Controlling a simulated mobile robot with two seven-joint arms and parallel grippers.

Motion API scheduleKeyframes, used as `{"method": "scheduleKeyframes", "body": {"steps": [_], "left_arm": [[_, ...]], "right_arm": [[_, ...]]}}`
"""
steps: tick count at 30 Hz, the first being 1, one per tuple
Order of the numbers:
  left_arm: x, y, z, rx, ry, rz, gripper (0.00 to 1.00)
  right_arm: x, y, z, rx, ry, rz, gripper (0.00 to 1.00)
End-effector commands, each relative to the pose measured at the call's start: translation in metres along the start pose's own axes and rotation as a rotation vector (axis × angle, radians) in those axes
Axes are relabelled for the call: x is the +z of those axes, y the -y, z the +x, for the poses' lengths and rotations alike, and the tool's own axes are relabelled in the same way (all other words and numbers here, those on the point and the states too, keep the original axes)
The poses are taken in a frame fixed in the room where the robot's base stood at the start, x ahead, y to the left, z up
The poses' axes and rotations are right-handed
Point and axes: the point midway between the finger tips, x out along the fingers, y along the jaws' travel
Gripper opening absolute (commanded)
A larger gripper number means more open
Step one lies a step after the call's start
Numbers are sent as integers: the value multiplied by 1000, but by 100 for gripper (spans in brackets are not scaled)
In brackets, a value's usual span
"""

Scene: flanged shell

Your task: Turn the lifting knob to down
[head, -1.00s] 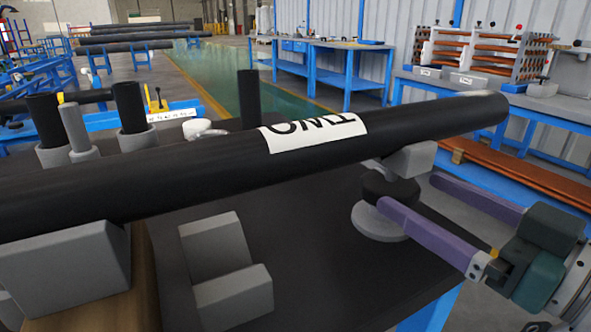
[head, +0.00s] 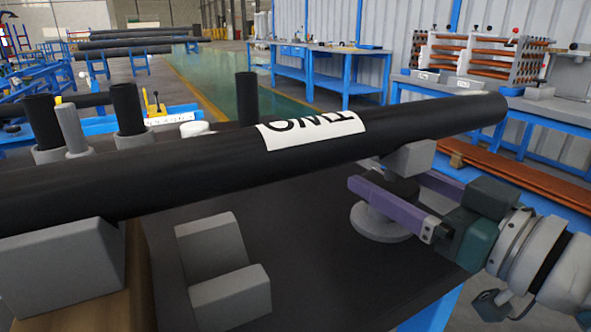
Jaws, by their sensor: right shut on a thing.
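The lifting knob (head: 400,189) is a black disc on a round grey base (head: 376,223), below the right part of the long black tube. A grey support block (head: 408,158) sits above it, under the tube. My right gripper (head: 390,183) comes in from the right with its purple fingers on either side of the knob and is shut on it. The near finger hides part of the knob; the far finger is partly hidden behind it. My left gripper is not in view.
The long black tube (head: 200,178) with a white label (head: 313,133) lies across grey supports above the dark table (head: 310,230). A grey notched block (head: 222,265) stands in front. Upright black cylinders (head: 127,105) stand behind the tube. Blue workbenches (head: 330,62) are farther back.

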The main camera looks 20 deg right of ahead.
Motion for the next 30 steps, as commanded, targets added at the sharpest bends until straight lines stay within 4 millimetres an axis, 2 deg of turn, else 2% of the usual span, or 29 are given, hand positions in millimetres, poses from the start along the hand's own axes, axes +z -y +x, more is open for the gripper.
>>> {"method": "scheduleKeyframes", "body": {"steps": [1,9,21,30], "left_arm": [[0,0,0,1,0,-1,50],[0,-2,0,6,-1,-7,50],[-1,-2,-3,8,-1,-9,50],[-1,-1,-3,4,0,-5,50]], "right_arm": [[0,0,0,0,0,0,58],[0,0,0,0,-1,0,28],[0,0,0,-127,0,-5,27],[0,0,0,-137,-1,1,27]]}}
